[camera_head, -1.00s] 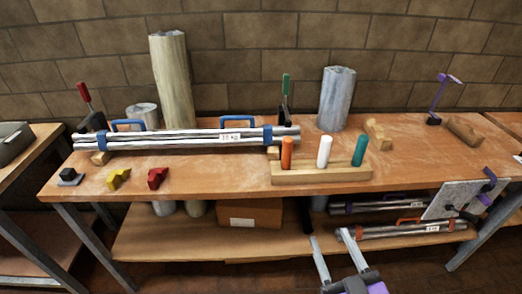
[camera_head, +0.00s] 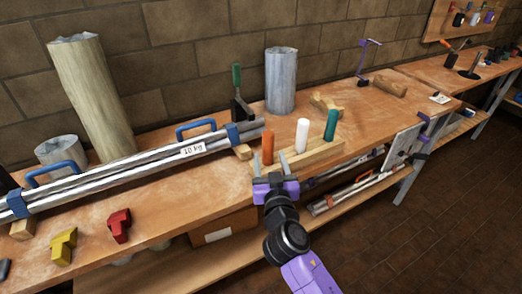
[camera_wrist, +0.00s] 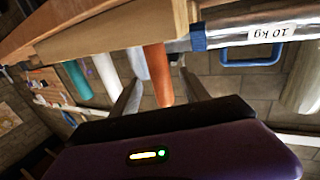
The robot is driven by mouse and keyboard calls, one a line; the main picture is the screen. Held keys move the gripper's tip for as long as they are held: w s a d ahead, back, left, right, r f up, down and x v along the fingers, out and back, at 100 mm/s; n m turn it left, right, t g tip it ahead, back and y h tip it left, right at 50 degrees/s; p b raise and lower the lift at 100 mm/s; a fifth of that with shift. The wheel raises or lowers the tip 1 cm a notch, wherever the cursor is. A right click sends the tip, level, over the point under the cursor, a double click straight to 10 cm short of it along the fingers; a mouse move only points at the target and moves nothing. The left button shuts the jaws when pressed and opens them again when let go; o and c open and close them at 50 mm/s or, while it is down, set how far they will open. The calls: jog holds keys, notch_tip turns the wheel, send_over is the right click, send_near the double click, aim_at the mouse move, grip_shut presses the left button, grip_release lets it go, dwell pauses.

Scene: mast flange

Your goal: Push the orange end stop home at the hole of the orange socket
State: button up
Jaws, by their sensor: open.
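The orange end stop, an upright orange peg (camera_head: 268,146), stands at the left end of a wooden block on the bench. It also shows in the wrist view (camera_wrist: 158,74). My gripper (camera_head: 270,160) is open at the front of the block, its fingers pointing toward the orange peg. In the wrist view the peg appears between the two open fingers (camera_wrist: 158,88), with no grip on it; the depth gap is hard to tell. I cannot make out an orange socket or its hole in these frames.
The wooden block (camera_head: 310,157) also holds a white peg (camera_head: 302,135) and a teal peg (camera_head: 331,124) to the right. A strapped pipe bundle (camera_head: 130,169) with blue handles lies at left. Red (camera_head: 119,225) and yellow (camera_head: 63,246) blocks sit near the front edge.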

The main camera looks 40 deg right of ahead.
aim_at(267, 143)
jog(key=p+x, duration=0.1)
jog(key=x, duration=0.1)
jog(key=p+x, duration=0.1)
jog(key=x, duration=0.1)
jog(key=p+x, duration=0.1)
jog(key=x, duration=0.2)
jog(key=shift+r, duration=0.35)
jog(key=shift+w+d+f, duration=0.1)
jog(key=shift+w+d, duration=0.15)
jog(key=shift+w, duration=0.1)
grip_shut()
